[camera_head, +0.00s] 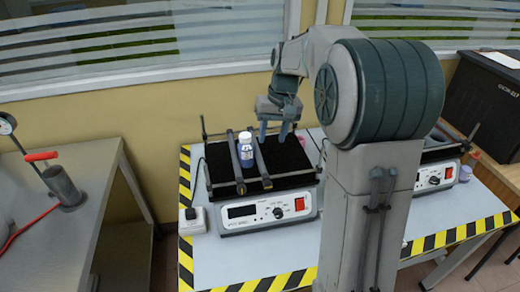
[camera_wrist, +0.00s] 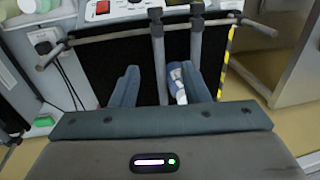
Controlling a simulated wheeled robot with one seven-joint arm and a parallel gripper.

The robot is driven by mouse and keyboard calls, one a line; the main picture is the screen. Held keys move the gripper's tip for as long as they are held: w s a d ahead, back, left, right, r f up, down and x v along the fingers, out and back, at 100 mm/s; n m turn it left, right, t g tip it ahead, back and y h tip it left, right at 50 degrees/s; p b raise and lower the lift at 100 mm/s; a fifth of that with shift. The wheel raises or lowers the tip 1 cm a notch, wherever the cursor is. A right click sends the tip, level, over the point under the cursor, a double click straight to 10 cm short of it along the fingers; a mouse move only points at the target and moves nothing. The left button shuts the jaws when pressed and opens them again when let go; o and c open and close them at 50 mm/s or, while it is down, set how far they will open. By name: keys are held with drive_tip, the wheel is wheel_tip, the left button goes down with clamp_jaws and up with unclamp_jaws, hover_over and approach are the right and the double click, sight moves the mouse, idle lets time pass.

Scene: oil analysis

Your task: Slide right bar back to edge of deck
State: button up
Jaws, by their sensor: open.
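The shaker's black deck (camera_head: 292,158) carries two dark bars running front to back. The left bar (camera_head: 237,172) is on the bottle's other side. My gripper (camera_head: 274,131) is open and points down over the back part of the deck, near the right bar's far end. In the wrist view, which looks from the opposite side, the right bar (camera_wrist: 159,60) appears between my open fingers (camera_wrist: 160,88). The bottle (camera_wrist: 177,85) is partly hidden by one finger. Contact cannot be told.
The shaker's control panel (camera_head: 268,211) faces front, with side rails and clamp knobs around the deck. A second shaker (camera_head: 436,178) stands at right, partly behind my arm. A white plug block (camera_head: 193,220) is at left. The striped table front (camera_head: 220,255) is clear.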

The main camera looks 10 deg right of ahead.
sight(263, 164)
drive_tip(key=w+d+f, duration=0.1)
drive_tip(key=w, duration=0.4)
drive_tip(key=f, duration=0.4)
drive_tip(key=a+f+p, duration=0.1)
drive_tip(key=f, duration=0.4)
drive_tip(key=a+f+p, duration=0.1)
drive_tip(key=f, duration=0.3)
drive_tip(key=shift+s+a+f, duration=0.15)
drive_tip(key=shift+s+a, duration=0.1)
drive_tip(key=shift+s, duration=0.05)
clamp_jaws()
